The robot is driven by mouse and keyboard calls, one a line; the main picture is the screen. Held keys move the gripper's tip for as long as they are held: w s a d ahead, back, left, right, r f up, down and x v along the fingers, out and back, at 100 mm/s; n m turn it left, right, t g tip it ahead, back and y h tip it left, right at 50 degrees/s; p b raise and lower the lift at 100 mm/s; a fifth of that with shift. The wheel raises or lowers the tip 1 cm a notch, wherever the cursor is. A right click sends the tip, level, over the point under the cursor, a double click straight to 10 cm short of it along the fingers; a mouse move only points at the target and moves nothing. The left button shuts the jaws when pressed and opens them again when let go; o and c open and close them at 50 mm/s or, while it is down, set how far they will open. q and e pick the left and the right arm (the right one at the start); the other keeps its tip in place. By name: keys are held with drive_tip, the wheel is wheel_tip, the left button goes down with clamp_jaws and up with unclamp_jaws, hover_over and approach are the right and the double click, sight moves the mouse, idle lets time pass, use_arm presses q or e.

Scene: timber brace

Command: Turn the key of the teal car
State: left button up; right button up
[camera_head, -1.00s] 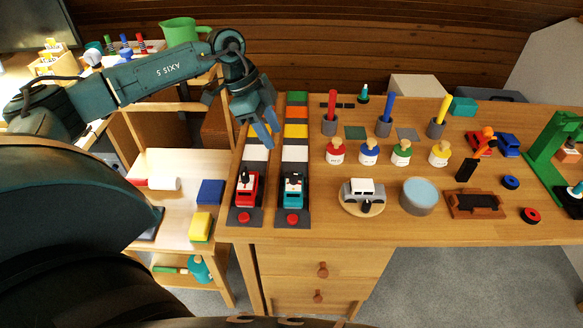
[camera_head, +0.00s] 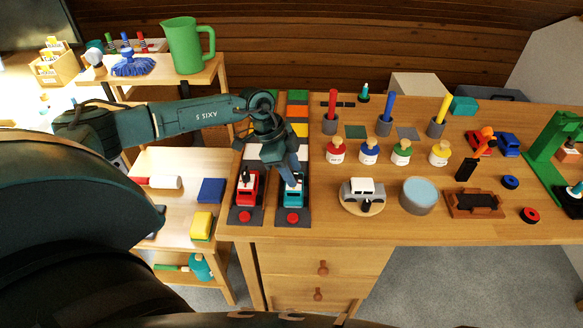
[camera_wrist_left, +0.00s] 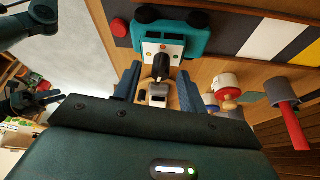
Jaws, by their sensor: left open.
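The teal car (camera_head: 292,197) stands on the right one of two dark lanes, behind a red button (camera_head: 293,217). In the left wrist view the teal car (camera_wrist_left: 182,38) is at the top, and its dark key (camera_wrist_left: 161,66) sticks out from a light plate toward the camera. My left gripper (camera_head: 291,180) is over the teal car in the head view. In the left wrist view its two blue fingers (camera_wrist_left: 157,88) are apart, one on each side of the key's line, with the key near the tips. Whether they touch the key I cannot tell.
A red car (camera_head: 247,190) stands in the lane just left. A silver car (camera_head: 362,193) on a round base and a grey-blue cylinder (camera_head: 419,196) stand to the right. Several bottles and coloured posts are further back. The front table strip is clear.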

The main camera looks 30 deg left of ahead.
use_arm(q)
drive_tip(key=shift+c, duration=0.2)
clamp_jaws()
idle(0.3)
